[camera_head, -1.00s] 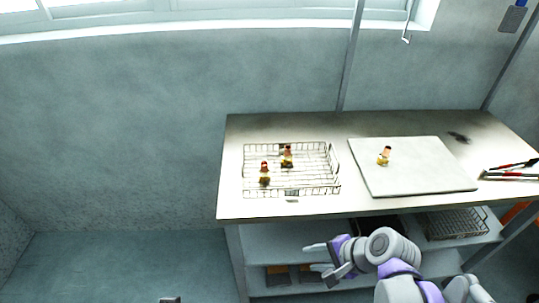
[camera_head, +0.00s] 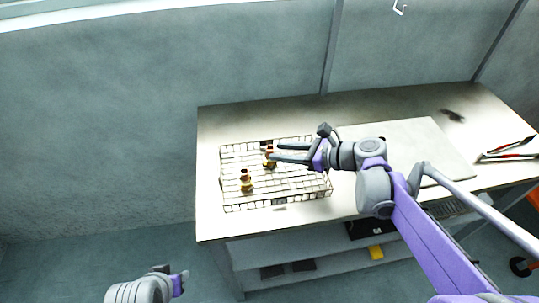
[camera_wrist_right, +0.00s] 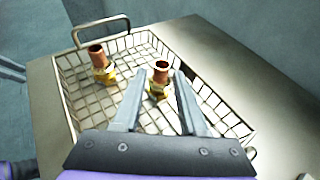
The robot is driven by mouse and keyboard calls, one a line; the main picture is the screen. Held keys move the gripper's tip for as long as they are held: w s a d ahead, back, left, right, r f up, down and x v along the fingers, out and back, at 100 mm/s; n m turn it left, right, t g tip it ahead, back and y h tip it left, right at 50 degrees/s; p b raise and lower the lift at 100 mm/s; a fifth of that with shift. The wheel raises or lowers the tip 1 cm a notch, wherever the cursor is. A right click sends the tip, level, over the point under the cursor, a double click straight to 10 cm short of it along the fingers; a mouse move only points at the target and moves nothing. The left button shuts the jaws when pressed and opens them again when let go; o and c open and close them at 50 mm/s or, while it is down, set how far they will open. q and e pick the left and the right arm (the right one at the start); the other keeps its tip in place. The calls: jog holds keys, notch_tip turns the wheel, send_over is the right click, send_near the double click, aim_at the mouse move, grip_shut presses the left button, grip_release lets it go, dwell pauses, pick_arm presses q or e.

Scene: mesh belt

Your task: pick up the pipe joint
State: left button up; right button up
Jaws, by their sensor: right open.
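Two pipe joints, copper above and brass below, stand in the wire basket. The nearer one (camera_head: 246,181) is to the left; it also shows in the right wrist view (camera_wrist_right: 102,66). The farther one (camera_head: 268,163) is at my right gripper (camera_head: 274,152). In the right wrist view this joint (camera_wrist_right: 160,80) appears between the two open fingers (camera_wrist_right: 160,76); I cannot tell how far it lies below them. My right gripper is open and empty. My left gripper (camera_head: 179,281) is low at the left, partly out of frame, its jaws unclear.
The wire basket (camera_head: 226,172) stands on the worktable (camera_head: 212,133), with raised walls and handles. A pale board (camera_head: 440,150) lies to the right, partly behind my right arm. Red-handled pliers (camera_head: 508,154) lie at the right. A wall rises behind the table.

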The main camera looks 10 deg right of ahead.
jog(key=x, duration=0.7)
jog(key=shift+w+a+f, duration=0.15)
jog(key=shift+w+f, duration=0.05)
grip_shut()
